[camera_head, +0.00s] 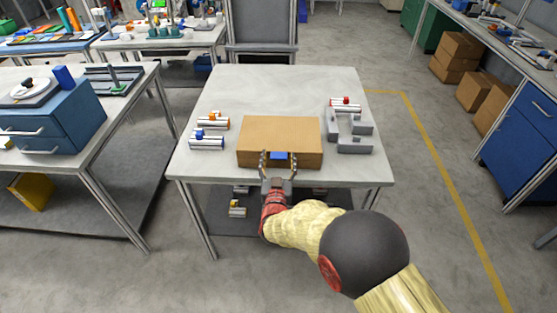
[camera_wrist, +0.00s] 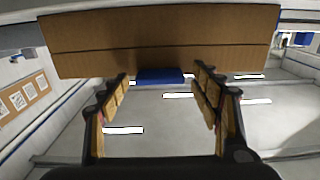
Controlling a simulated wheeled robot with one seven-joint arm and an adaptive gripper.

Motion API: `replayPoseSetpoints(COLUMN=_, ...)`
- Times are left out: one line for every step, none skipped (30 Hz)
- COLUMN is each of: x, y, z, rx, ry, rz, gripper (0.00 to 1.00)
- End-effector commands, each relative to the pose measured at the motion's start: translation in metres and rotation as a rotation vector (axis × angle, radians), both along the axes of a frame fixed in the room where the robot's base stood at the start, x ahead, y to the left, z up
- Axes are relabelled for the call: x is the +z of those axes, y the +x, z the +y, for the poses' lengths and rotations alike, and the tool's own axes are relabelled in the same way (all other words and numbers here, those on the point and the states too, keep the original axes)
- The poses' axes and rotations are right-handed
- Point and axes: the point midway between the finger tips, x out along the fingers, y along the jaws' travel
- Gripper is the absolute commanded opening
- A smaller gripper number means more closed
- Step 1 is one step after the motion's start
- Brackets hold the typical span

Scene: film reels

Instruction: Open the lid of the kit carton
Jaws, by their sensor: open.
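The kit carton (camera_head: 280,133) is a closed brown box in the middle of the grey table, with a blue tab (camera_head: 278,156) low on its front face. My gripper (camera_head: 278,161) is open at the carton's front, its two fingers on either side of the tab. In the wrist view the carton (camera_wrist: 160,35) spans the top, a dark seam running across it. The blue tab (camera_wrist: 160,76) shows at its edge, between the open fingers of my gripper (camera_wrist: 160,80). I cannot tell whether the fingers touch the carton.
On the table (camera_head: 225,88), silver cylinders with orange (camera_head: 213,123) and blue (camera_head: 206,140) parts lie left of the carton. A grey fixture (camera_head: 350,135) and a red-topped cylinder piece (camera_head: 345,104) stand right. The table's back is clear.

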Motion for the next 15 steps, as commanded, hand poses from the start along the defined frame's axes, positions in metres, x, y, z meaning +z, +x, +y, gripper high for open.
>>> replayPoseSetpoints(x=0.0002, y=-0.0001, z=0.0001, rx=0.000, ry=0.000, rz=0.000, gripper=0.64)
replayPoseSetpoints(x=0.0002, y=-0.0001, z=0.0000, rx=0.000, ry=0.000, rz=0.000, gripper=0.62)
replayPoseSetpoints(x=0.0001, y=-0.0002, z=0.0000, rx=0.000, ry=0.000, rz=0.000, gripper=0.60)
replayPoseSetpoints(x=0.0001, y=-0.0002, z=0.0000, rx=0.000, ry=0.000, rz=0.000, gripper=0.58)
replayPoseSetpoints(x=0.0001, y=-0.0002, z=0.0001, rx=0.000, ry=0.000, rz=0.000, gripper=0.57)
replayPoseSetpoints(x=0.0001, y=-0.0002, z=0.0001, rx=0.000, ry=0.000, rz=0.000, gripper=0.55)
replayPoseSetpoints(x=0.0001, y=-0.0003, z=0.0001, rx=0.000, ry=0.000, rz=0.000, gripper=0.53)
replayPoseSetpoints(x=0.0001, y=-0.0003, z=0.0000, rx=0.000, ry=0.000, rz=0.000, gripper=0.51)
replayPoseSetpoints(x=0.0001, y=-0.0003, z=0.0001, rx=0.000, ry=0.000, rz=0.000, gripper=0.49)
replayPoseSetpoints(x=0.0001, y=-0.0003, z=0.0001, rx=0.000, ry=0.001, rz=0.000, gripper=0.47)
replayPoseSetpoints(x=0.0001, y=-0.0003, z=0.0000, rx=0.000, ry=0.001, rz=0.000, gripper=0.45)
replayPoseSetpoints(x=0.0001, y=-0.0003, z=0.0001, rx=0.000, ry=0.001, rz=0.000, gripper=0.43)
replayPoseSetpoints(x=0.0000, y=-0.0003, z=0.0001, rx=0.000, ry=0.000, rz=0.000, gripper=0.41)
replayPoseSetpoints(x=0.0000, y=-0.0003, z=0.0001, rx=0.000, ry=0.001, rz=0.000, gripper=0.40)
replayPoseSetpoints(x=0.0000, y=-0.0003, z=0.0001, rx=0.000, ry=0.001, rz=0.000, gripper=0.38)
